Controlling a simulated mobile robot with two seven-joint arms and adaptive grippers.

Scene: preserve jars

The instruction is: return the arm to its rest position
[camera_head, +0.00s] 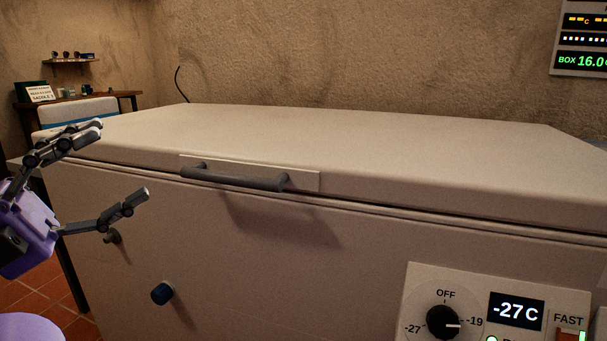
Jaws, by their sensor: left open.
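My left gripper (123,160) comes in from the left edge. Its two dark jointed fingers are spread wide and hold nothing. It is in front of the left part of a large white chest freezer (350,145), left of the freezer's dark bar handle (235,179). The fingers appear apart from the handle. The freezer lid (400,150) is down. My right gripper is not in view.
A control panel (470,300) with a dial (443,322) and a display reading -27C is on the freezer front. A wooden table (125,97) and wall shelf (70,61) stand back left. A wall display (582,60) hangs upper right.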

